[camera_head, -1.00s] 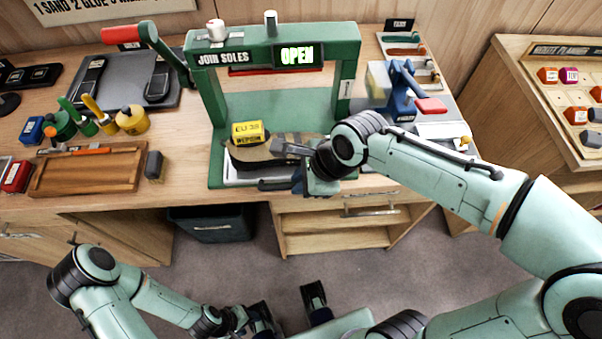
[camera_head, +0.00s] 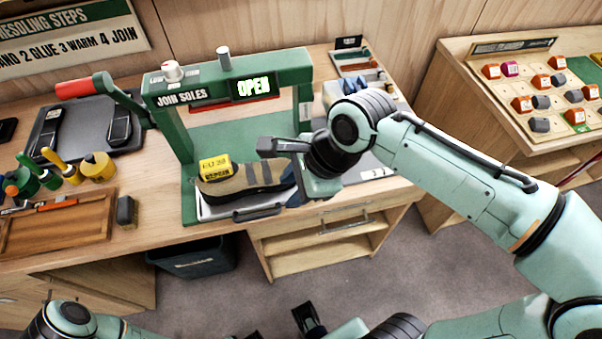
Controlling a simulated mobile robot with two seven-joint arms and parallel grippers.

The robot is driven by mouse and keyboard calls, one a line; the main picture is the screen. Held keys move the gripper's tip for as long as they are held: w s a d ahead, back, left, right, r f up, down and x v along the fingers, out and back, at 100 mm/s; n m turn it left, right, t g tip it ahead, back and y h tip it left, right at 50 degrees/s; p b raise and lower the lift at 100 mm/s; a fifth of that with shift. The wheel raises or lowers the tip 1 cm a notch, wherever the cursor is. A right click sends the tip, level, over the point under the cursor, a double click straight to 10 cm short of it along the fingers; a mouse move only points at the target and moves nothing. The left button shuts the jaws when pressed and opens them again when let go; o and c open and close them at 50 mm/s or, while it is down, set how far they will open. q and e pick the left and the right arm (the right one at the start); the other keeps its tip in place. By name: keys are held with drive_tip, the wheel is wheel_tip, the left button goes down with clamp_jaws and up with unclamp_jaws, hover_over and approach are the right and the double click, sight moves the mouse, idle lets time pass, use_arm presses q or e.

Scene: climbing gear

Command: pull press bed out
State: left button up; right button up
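The press (camera_head: 180,133) is a green frame with a "JOIN SOLES" label and a lit "OPEN" sign. Its bed (camera_head: 215,213) is a pale metal tray low inside the frame, with a dark handle (camera_head: 257,211) along its front edge. A tan and dark shoe (camera_head: 250,181) with a yellow tag lies on the bed. My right gripper (camera_head: 285,172) is at the press's right front, above and right of the handle, with its fingers apart and nothing seen between them. It hides part of the shoe's right end. My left gripper (camera_head: 309,318) shows only partly at the bottom edge.
A red-handled lever (camera_head: 85,86) stands left of the press. Glue pots and brushes (camera_head: 97,167), a wooden tray (camera_head: 60,228) and a dark block (camera_head: 126,211) lie on the bench's left. A dark bin (camera_head: 195,260) is below. The floor before the bench is open.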

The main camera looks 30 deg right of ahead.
use_arm(q)
drive_tip(key=shift+r, duration=0.3)
use_arm(e)
drive_tip(key=shift+v, duration=1.7)
